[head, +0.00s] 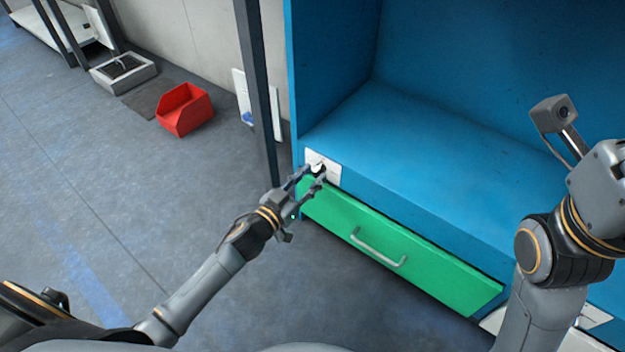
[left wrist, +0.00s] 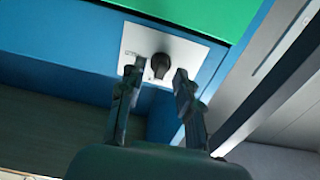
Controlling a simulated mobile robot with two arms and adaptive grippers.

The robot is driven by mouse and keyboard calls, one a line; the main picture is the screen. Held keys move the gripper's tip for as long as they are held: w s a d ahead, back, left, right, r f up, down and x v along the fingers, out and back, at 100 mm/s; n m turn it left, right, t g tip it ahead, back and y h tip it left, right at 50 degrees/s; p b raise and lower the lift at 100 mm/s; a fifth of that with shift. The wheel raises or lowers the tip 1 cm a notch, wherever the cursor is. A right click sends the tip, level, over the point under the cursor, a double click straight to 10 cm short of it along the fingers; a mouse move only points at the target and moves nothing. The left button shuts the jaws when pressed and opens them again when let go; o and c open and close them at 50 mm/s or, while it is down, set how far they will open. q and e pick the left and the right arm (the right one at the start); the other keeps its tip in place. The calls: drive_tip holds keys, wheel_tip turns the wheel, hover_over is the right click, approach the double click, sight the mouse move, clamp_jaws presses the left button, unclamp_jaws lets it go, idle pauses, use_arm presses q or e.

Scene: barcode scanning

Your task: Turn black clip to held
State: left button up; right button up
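The black clip (left wrist: 161,65) is a small dark knob on a white plate (left wrist: 190,48) fixed to the blue cabinet. In the head view the plate (head: 334,172) sits at the cabinet's left front corner, just above the green drawer, and the clip (head: 319,168) shows small there. My left gripper (left wrist: 160,72) is open, with its fingertips to either side of the clip. The head view shows the same gripper (head: 312,175) at the plate. Whether the fingers touch the clip I cannot tell. My right arm is at the right of the head view; its fingers are not visible.
The green drawer (head: 420,262) with a grey handle (head: 378,247) is shut below the plate. The blue shelf (head: 430,150) is empty. A dark post (head: 257,90) stands close left of the cabinet. A red bin (head: 185,109) lies on the floor further left.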

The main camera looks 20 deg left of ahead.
use_arm(q)
drive_tip(key=shift+w+d, duration=0.2)
drive_tip(key=shift+w, duration=0.35)
clamp_jaws()
